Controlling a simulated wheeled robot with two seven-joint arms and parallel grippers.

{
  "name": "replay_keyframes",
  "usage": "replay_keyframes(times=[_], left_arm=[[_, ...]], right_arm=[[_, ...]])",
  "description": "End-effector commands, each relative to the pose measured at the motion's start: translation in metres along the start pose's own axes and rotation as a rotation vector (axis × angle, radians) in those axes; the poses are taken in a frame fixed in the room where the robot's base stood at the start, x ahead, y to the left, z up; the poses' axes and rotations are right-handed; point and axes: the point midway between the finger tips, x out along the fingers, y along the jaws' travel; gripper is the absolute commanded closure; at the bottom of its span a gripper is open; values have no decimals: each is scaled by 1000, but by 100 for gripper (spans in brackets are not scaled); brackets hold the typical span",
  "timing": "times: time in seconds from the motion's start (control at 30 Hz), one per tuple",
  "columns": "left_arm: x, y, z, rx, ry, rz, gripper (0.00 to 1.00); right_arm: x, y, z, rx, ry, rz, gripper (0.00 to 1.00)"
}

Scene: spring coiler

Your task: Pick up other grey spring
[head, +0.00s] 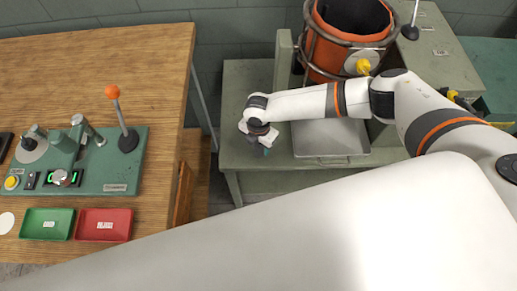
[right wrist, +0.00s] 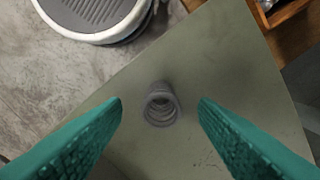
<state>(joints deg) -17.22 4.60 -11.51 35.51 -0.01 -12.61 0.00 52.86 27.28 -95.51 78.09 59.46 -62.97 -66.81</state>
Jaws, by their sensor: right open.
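A grey spring (right wrist: 161,105) stands on the green-grey bench top in the right wrist view, its coils seen from above. My right gripper (right wrist: 160,118) is open, with one teal finger on each side of the spring and clear space between each finger and the coils. In the head view my right gripper (head: 266,147) is over the left end of the green-grey bench (head: 243,82), pointing down. The spring is hidden there behind the gripper and wrist. My left gripper does not show.
A wooden table (head: 70,75) on the left carries a green coiler machine (head: 110,172), a green tray (head: 47,224) and a red tray (head: 104,225). A metal tray (head: 330,137) and an orange caged drum (head: 325,65) are right of my gripper. A gap separates table and bench.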

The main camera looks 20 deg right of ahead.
Motion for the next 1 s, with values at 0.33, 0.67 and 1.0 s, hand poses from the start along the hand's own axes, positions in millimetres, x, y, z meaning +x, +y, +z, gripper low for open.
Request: replay_keyframes(times=[0.33, 0.67, 1.0], left_arm=[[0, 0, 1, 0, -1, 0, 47], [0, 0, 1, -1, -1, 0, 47], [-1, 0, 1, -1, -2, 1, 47]], right_arm=[[27, 0, -1, 1, -1, -1, 46], [26, 0, -1, 1, 0, -1, 81], [24, 0, -1, 1, 0, -1, 95]])
